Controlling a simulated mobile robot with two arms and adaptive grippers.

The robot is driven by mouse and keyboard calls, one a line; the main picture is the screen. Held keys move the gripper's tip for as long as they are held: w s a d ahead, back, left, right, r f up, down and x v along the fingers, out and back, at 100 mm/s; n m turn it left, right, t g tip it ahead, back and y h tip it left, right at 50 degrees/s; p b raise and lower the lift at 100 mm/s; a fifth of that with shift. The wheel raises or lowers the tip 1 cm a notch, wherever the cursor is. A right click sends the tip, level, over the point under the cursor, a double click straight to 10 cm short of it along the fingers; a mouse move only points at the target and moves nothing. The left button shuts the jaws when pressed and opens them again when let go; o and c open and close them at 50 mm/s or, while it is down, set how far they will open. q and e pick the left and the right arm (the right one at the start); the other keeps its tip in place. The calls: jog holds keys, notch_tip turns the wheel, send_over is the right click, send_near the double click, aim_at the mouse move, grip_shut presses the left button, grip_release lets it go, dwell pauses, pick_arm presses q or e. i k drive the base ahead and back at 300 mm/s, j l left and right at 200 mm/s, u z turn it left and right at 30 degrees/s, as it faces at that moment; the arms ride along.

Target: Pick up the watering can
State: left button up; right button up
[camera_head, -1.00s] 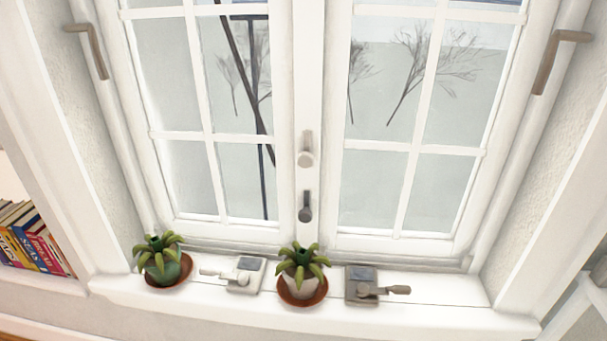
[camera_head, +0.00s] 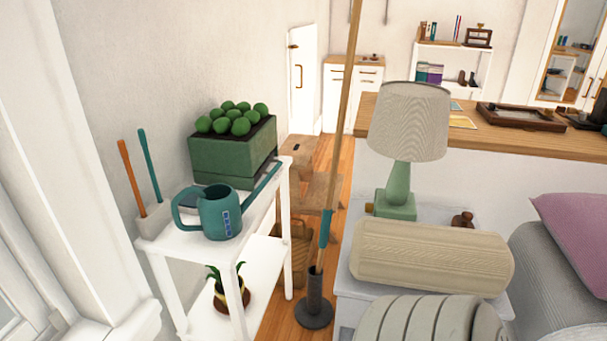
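A teal watering can (camera_head: 222,217) stands upright on the top shelf of a white shelf stand (camera_head: 188,255), near its front. Its handle loops to the left. Its long spout points up to the right, in front of a green planter box. No gripper of mine shows in the head view.
The green planter (camera_head: 231,159) with round plants stands behind the can. A white holder (camera_head: 153,222) with two tools is to its left. A potted plant (camera_head: 229,291) sits on the lower shelf. A tall pole in a dark stand (camera_head: 314,303), a lamp (camera_head: 408,122) and cushions (camera_head: 431,255) crowd the right.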

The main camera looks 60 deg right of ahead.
aim_at(221, 211)
jog(key=z, duration=1.3)
jog(key=u, duration=3.1)
jog(key=z, duration=3.1)
jog(key=i+l+u, duration=0.15)
jog(key=i+u, duration=0.15)
